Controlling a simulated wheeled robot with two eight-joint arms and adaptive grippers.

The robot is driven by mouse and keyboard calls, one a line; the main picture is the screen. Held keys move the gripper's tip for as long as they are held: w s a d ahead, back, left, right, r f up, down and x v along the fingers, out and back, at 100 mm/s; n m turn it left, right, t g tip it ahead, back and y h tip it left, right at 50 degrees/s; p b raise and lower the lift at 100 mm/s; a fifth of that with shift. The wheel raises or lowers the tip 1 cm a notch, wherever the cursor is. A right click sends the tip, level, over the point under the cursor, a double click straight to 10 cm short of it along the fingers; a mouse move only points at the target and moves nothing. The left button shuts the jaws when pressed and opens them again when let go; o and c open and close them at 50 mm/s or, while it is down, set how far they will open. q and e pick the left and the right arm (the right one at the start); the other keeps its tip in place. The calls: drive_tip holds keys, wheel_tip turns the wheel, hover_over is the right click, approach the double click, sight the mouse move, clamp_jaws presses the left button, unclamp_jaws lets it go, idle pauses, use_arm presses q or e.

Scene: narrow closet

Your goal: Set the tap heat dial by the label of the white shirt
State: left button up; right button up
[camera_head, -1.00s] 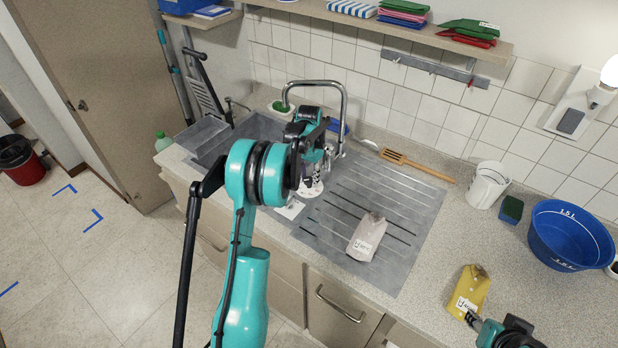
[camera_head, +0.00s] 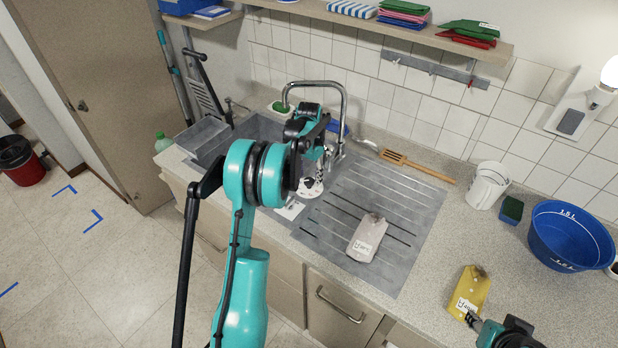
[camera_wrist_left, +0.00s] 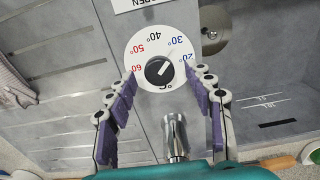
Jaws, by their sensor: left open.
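The tap heat dial (camera_wrist_left: 140,48) is a white disc with a black knob (camera_wrist_left: 159,70) and marks from 20° to 60°, blue for the low numbers and red for the high ones. The knob's white line slants toward the upper right in the wrist view. The dial also shows in the head view (camera_head: 311,190), beside the sink. My left gripper (camera_wrist_left: 165,92) is open, its purple-padded fingers on either side of the dial and apart from the knob. The whitish folded shirt (camera_head: 368,232) lies on the drainboard; its label (camera_head: 361,247) is too small to read surely.
A yellow labelled garment (camera_head: 471,291) lies on the counter by my right gripper (camera_head: 472,320), whose jaws are unclear. The steel tap (camera_head: 318,84) arches behind my left arm. A blue basin (camera_head: 570,236), white cup (camera_head: 487,186) and wooden spatula (camera_head: 415,167) stand or lie farther right.

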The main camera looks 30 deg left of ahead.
sight(309, 180)
use_arm(q)
wheel_tip(309, 180, up, 11)
idle(0.3)
idle(0.4)
